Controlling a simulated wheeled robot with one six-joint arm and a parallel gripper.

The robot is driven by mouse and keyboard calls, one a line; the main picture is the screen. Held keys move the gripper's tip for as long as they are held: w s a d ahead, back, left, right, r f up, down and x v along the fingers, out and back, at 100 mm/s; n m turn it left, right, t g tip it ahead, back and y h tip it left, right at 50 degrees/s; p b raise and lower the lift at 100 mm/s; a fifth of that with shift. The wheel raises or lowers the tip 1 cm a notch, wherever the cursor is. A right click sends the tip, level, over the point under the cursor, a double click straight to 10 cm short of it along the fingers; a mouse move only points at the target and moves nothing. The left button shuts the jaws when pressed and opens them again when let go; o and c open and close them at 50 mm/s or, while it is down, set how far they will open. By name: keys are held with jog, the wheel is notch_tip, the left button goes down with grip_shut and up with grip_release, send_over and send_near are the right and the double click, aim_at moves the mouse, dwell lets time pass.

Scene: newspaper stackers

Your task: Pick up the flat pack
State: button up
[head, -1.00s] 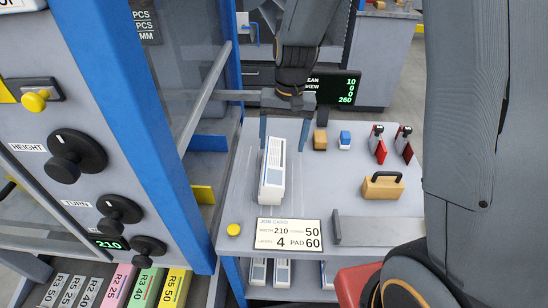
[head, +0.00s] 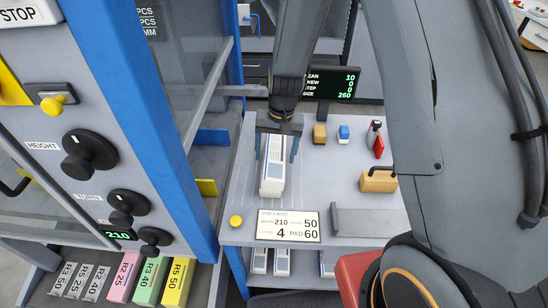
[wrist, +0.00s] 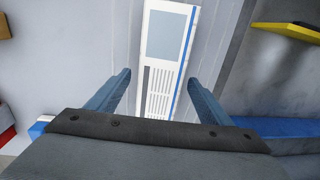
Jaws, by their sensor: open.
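The flat pack (head: 273,176), a white block with a grey panel and a blue stripe, lies on the grey table near its left side. It also shows in the wrist view (wrist: 168,50), running lengthwise between my fingers. My gripper (head: 276,158) is open, its two blue fingers on either side of the pack. In the wrist view my gripper (wrist: 160,92) has a gap on both sides of the pack, with no contact visible. My wrist hides the pack's far end in the head view.
The blue-framed machine (head: 160,120) with black knobs stands close on the left. A job card (head: 289,226) and yellow button (head: 236,221) are at the table's front. A wooden block with handle (head: 379,180) and a grey metal bar (head: 365,220) lie right. Mid-table is clear.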

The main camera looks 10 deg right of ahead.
jog(key=shift+f, duration=0.1)
jog(key=c, duration=1.4)
